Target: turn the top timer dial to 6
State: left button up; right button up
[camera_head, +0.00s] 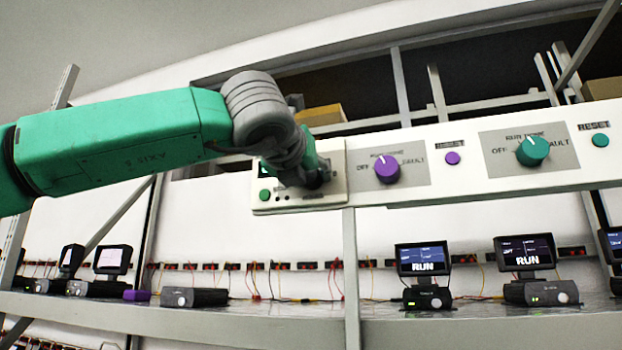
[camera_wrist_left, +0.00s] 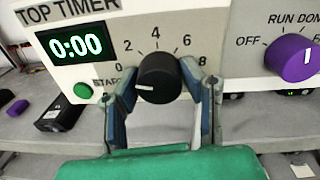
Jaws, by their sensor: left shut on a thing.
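The top timer panel (camera_wrist_left: 105,38) fills the upper left of the left wrist view, with a display (camera_wrist_left: 76,45) reading 0:00. Its black dial (camera_wrist_left: 158,78) has numbers 0 to 8 printed around it. The dial's white mark lies at its lower left, pointing left, on the 0 side. My left gripper (camera_wrist_left: 160,84) has one finger on each side of the dial and is shut on it. In the head view my left gripper (camera_head: 308,174) is against the timer panel (camera_head: 331,187), and the arm hides the dial. My right gripper is in neither view.
A purple knob (camera_head: 387,169) and a purple reset button (camera_head: 452,158) are right of the timer. A teal knob (camera_head: 532,151) is farther right. The shelf below (camera_head: 250,322) holds several small devices, two with screens reading RUN.

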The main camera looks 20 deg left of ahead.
pick_arm(q)
jog(key=shift+s+d+r+m, duration=0.1)
jog(key=shift+s+r+m, duration=0.05)
jog(key=shift+m, duration=1.45)
jog(key=m, duration=0.2)
jog(key=shift+m+p, duration=0.35)
jog(key=shift+m, duration=0.05)
jog(key=m, duration=0.5)
jog(key=shift+m, duration=0.4)
jog(key=m, duration=0.6)
jog(key=shift+f+h, duration=0.3)
jog(key=shift+f, duration=0.05)
jog(key=shift+f+m, duration=0.15)
jog(key=shift+m, duration=1.3)
jog(key=shift+f+m, duration=0.1)
jog(key=shift+m, duration=1.35)
jog(key=o, duration=1.1)
jog(key=shift+o, duration=0.2)
jog(key=shift+r, duration=0.1)
